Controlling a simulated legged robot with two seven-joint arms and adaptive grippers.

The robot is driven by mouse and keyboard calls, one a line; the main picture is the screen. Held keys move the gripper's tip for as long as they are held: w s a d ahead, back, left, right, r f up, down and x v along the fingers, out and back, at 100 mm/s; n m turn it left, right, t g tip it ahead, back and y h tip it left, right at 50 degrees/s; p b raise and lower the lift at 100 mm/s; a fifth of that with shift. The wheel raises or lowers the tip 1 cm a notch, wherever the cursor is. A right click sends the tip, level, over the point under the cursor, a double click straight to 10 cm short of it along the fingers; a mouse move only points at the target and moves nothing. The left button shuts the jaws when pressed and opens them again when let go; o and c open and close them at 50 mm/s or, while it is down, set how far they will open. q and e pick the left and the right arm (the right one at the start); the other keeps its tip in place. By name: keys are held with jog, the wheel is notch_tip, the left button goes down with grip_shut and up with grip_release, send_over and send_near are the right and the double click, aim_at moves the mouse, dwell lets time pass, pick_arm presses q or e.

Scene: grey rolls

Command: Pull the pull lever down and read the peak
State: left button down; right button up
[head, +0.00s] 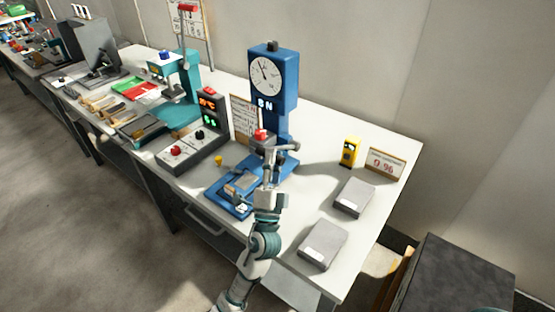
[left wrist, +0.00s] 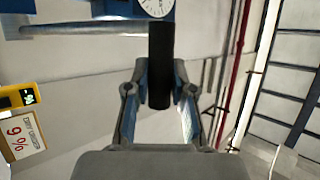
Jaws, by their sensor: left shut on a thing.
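A blue force tester (head: 284,82) stands on the bench with a round white dial and a lit display below it that seems to read "8 N"; the dial (left wrist: 155,6) shows partly at the top of the left wrist view. My left gripper (head: 270,158) is in front of the tester's column, above its blue base (head: 236,190). In the left wrist view my left gripper (left wrist: 160,98) is shut on the black grip of the pull lever (left wrist: 160,60), which sits between the two fingers. In the head view the gripper hides most of the lever. My right gripper is in neither view.
A control box (head: 190,146) and a teal machine (head: 178,90) stand left of the tester. A dark box (head: 460,280) stands beyond the bench's right end.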

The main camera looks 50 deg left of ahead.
pick_arm(q)
jog(key=shift+a+f, duration=0.2)
jog(key=shift+a, duration=0.15)
jog(key=c, duration=1.3)
grip_release()
jog(key=o, duration=0.3)
jog(key=shift+a+f+g+y, duration=0.1)
jog(key=shift+a+g+y, duration=0.1)
jog(key=shift+g+y, duration=0.15)
jog(key=shift+o, duration=0.2)
jog(key=shift+a+f, duration=0.1)
jog(key=shift+a, duration=0.3)
jog(key=shift+s+d, duration=0.1)
jog(key=shift+d, duration=0.1)
jog(key=v, duration=1.2)
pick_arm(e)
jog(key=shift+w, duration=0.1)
pick_arm(q)
jog(key=shift+a+f, duration=0.1)
jog(key=shift+a, duration=0.2)
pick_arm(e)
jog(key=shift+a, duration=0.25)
